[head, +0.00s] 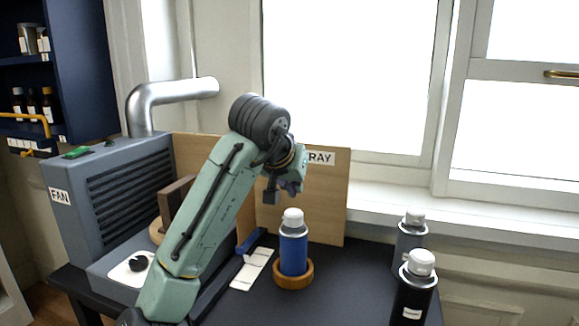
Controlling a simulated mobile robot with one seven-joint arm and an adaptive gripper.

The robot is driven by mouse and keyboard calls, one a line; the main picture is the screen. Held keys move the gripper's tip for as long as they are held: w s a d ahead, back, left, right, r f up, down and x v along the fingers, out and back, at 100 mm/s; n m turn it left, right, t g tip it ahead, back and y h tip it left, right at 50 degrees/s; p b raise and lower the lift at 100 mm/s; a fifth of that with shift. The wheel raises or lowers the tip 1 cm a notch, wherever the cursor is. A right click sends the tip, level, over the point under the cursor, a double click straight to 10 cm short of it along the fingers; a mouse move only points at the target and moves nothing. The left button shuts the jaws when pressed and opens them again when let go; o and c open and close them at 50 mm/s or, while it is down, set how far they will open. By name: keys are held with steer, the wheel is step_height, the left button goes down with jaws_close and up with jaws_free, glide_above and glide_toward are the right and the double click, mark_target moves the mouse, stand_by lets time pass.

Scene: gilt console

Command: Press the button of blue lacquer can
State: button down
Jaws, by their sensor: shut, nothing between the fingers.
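The blue lacquer can (294,254) stands upright in a round wooden ring holder (293,281) on the dark table. It has a silver shoulder and a white top (292,217). My gripper (289,193) is above the can, slightly to the left of its white top in the picture. The gripper is shut and empty, with a visible gap between it and the top. My green arm reaches up from the lower left and bends down at the wrist, partly hiding the gripper.
Two dark cans with white caps, one rear (408,243) and one front (414,292), stand at the right. A grey fan box (110,200) with a metal duct is at left. A wooden board (325,205) stands behind the blue can. A white card (250,275) lies left of the holder.

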mark_target(294, 214)
steer(key=shift+s+f+p, duration=0.1)
steer(key=shift+f+p, duration=0.2)
steer(key=shift+f, duration=1.35)
